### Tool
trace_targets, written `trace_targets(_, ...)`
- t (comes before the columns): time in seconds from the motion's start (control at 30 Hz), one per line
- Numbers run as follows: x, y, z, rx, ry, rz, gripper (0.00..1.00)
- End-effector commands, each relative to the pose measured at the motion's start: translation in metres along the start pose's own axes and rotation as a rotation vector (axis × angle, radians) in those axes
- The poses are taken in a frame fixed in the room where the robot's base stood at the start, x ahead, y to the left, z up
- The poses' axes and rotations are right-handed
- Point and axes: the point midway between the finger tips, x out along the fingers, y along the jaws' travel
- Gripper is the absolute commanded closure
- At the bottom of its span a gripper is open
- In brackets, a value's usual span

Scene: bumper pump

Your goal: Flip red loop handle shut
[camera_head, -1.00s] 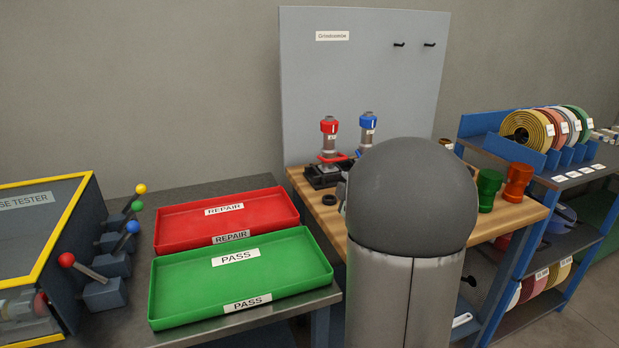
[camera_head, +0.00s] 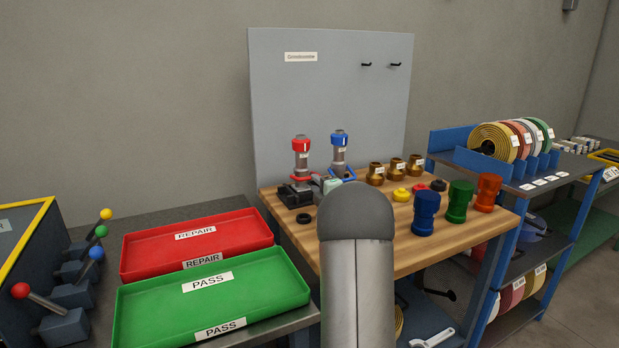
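The red-topped fitting (camera_head: 301,152) stands upright at the back left of the wooden bench, with a red loop handle (camera_head: 302,178) low around its base. Whether the loop is open or shut is too small to tell. A blue-topped fitting (camera_head: 339,150) stands just right of it, with a blue loop handle (camera_head: 343,174) at its base. A dark clamp block (camera_head: 294,195) lies in front of the red one. My arm rises in the lower middle and hides part of the bench. My gripper cannot be made out.
The wooden bench (camera_head: 400,256) also holds brass fittings (camera_head: 376,174), blue, green and red cups (camera_head: 426,213), and a black ring (camera_head: 304,218). A red REPAIR tray (camera_head: 136,255) and green PASS tray (camera_head: 262,297) lie left. A hose shelf (camera_head: 560,180) stands right.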

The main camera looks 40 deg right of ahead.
Motion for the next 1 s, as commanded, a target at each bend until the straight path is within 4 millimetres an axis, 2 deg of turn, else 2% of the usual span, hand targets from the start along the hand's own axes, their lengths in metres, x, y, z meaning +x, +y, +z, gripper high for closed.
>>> trace_targets(0.1,0.023,0.000,-0.001,0.000,0.002,0.000,0.75)
trace_targets(0.3,0.047,0.000,0.000,0.000,0.001,0.000,0.75)
trace_targets(0.67,0.053,0.000,-0.001,0.001,0.001,0.000,0.75)
trace_targets(0.7,0.053,0.000,-0.001,0.001,0.001,0.000,0.77)
trace_targets(0.8,0.053,0.000,0.000,0.001,0.000,0.000,1.00)
trace_targets(1.0,0.055,0.002,-0.004,0.001,0.005,-0.006,1.00)
